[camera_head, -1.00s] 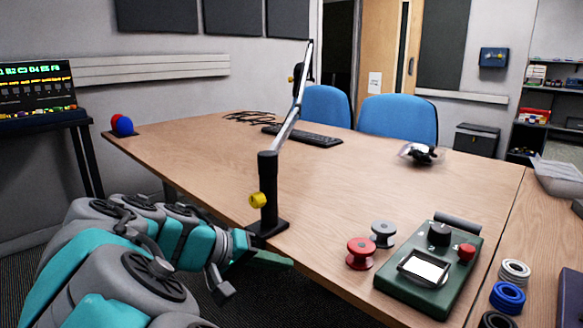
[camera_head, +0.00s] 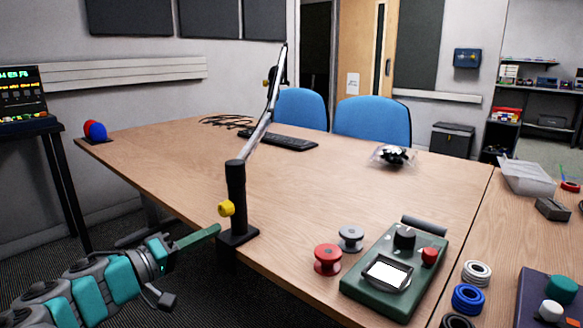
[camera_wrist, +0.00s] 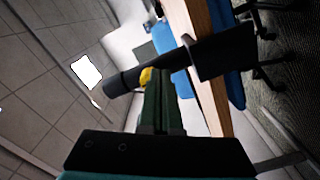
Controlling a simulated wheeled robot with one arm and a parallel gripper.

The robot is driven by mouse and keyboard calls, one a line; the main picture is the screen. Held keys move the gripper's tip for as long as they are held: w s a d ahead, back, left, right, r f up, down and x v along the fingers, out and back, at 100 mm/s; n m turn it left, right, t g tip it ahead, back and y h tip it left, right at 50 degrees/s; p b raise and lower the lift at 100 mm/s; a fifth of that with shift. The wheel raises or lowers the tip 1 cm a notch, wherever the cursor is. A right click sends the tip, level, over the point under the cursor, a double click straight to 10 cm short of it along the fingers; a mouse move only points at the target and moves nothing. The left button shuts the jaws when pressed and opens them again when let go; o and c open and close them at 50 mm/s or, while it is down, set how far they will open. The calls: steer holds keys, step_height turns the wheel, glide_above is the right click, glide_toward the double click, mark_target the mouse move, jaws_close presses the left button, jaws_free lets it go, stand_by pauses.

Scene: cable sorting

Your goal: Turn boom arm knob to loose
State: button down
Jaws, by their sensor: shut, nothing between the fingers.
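The boom arm (camera_head: 266,110) rises from a black post (camera_head: 236,195) clamped at the table's near left edge. A yellow knob (camera_head: 225,208) sticks out of the post's left side, low down. My gripper (camera_head: 216,230) is shut, its green fingers pointing right, with the tips just below and left of the knob. In the wrist view the shut fingers (camera_wrist: 160,88) point at the yellow knob (camera_wrist: 146,77), which is partly hidden behind them, with the black post (camera_wrist: 170,68) lying across the picture. I cannot tell whether the fingertips touch the knob.
A red spool (camera_head: 327,259), a grey spool (camera_head: 351,238) and a green tester box (camera_head: 396,270) stand right of the post. A keyboard (camera_head: 283,140) and black cables (camera_head: 226,121) lie farther back. The table's middle (camera_head: 320,190) is clear.

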steer(key=shift+b+x, duration=0.5)
steer(key=shift+x, duration=1)
steer(key=shift+r, duration=0.25)
steer(key=shift+s+d+r+b, duration=0.25)
steer(key=shift+r+b, duration=0.25)
steer(key=shift+b, duration=0.95)
steer(key=shift+r+b, duration=0.4)
steer(key=shift+b, duration=0.05)
steer(key=shift+s+d, duration=0.1)
steer(key=shift+d, duration=0.05)
steer(key=b, duration=0.2)
glide_toward(238, 216)
steer(key=shift+s+r, duration=0.85)
steer(key=shift+s, duration=0.15)
steer(key=shift+d, duration=0.25)
